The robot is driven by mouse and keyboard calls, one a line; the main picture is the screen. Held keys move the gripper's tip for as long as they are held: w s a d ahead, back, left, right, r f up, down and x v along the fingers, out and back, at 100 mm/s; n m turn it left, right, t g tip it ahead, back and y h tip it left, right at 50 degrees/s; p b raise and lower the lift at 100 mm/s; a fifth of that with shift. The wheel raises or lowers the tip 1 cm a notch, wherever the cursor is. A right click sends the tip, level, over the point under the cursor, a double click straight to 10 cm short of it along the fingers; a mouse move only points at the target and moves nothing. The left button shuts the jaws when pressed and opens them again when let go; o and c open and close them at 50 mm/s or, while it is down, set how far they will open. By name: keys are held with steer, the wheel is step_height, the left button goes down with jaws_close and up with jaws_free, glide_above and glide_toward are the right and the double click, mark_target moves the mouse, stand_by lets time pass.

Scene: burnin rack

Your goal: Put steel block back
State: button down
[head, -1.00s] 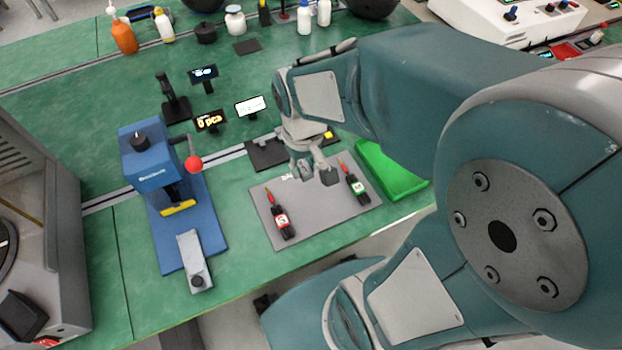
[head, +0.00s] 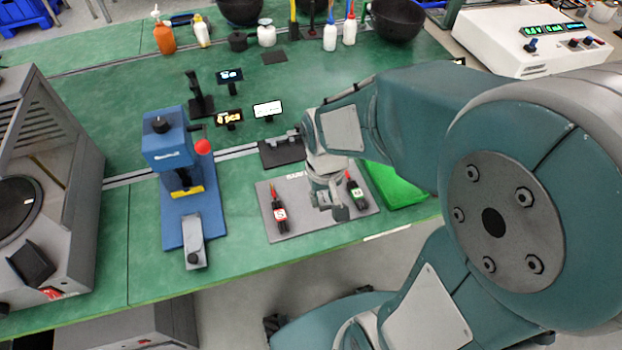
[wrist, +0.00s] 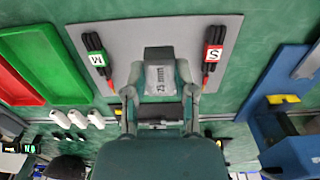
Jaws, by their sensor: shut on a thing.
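A grey steel block (wrist: 160,80), marked with what looks like "25 mm", is between the fingers of my gripper (wrist: 161,88) in the wrist view. My gripper is shut on it. In the head view my gripper (head: 336,203) is over the front right part of a grey mat (head: 298,221); the block is hard to make out there. I cannot tell whether the block touches the mat. On the mat, a black tool with a red S label (head: 280,214) lies to the left and one with a green M label (head: 356,191) to the right.
A blue press (head: 170,150) with a red-knobbed lever stands left of the mat. A green tray (head: 398,187) is at the right, partly behind my arm; a red tray (wrist: 18,78) shows in the wrist view. A black pad (head: 283,153) and small displays lie behind the mat.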

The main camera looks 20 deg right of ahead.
steer(key=w+f, duration=0.6)
steer(key=shift+w+d+f, duration=0.1)
steer(key=shift+w+d, duration=0.2)
steer(key=shift+d, duration=0.05)
steer(key=shift+w+f, duration=0.15)
steer(key=shift+f, duration=0.1)
steer(key=f, duration=0.3)
steer(key=shift+w+d, duration=0.15)
steer(key=shift+d, duration=0.2)
steer(key=shift+f, duration=0.15)
steer(key=shift+a, duration=0.15)
steer(key=shift+c, duration=2.2)
jaws_free()
